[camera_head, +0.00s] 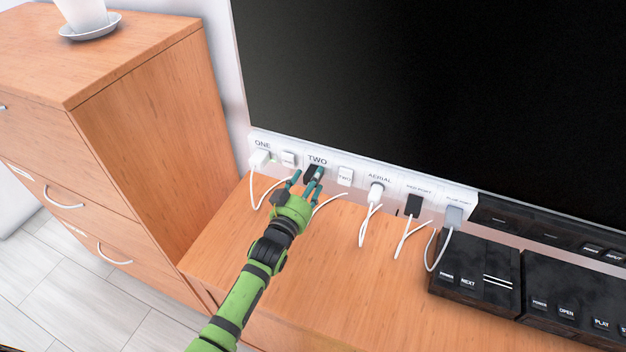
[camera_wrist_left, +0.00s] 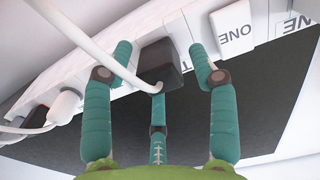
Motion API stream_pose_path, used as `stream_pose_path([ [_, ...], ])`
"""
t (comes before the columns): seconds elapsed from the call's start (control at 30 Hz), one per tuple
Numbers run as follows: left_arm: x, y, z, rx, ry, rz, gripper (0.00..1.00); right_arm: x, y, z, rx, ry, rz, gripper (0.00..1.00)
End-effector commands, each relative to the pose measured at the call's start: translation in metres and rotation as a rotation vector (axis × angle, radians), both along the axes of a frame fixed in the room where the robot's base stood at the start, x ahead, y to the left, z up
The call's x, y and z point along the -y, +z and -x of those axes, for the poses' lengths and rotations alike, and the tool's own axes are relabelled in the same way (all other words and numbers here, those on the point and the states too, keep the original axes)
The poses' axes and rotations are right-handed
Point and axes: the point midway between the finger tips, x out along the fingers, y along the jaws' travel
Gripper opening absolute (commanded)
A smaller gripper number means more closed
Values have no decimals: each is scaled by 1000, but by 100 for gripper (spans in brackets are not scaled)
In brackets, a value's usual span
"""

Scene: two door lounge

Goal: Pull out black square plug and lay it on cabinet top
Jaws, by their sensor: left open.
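A black square plug (camera_head: 311,171) sits in the white socket strip (camera_head: 330,176) under the label TWO, partly hidden by my fingers. In the left wrist view the black square plug (camera_wrist_left: 160,66) has a white cord and lies between my spread fingers. My left gripper (camera_head: 304,186) is open around the plug, with no clear grip on it. Another black plug (camera_head: 414,206) sits further right in the strip. The low wooden cabinet top (camera_head: 300,270) lies below the strip. My right gripper is not in view.
White plugs (camera_head: 259,159) and (camera_head: 376,193) and a grey plug (camera_head: 453,216) are in the strip, their cords hanging onto the cabinet. Black boxes (camera_head: 475,270) stand at the right. A taller wooden drawer unit (camera_head: 150,120) stands left. The cabinet's front middle is clear.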

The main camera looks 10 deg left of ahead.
Motion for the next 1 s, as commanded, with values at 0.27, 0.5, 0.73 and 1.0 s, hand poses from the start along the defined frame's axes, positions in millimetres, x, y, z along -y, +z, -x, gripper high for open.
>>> stream_pose_path([
  [0.27,3,-1,-16,-2,0,0,59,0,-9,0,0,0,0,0],
  [0.5,3,0,-16,-2,0,0,59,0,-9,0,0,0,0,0],
  [0.73,3,0,-16,-1,0,0,59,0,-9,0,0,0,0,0],
  [1.0,3,0,-16,-1,0,0,59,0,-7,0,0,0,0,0],
])
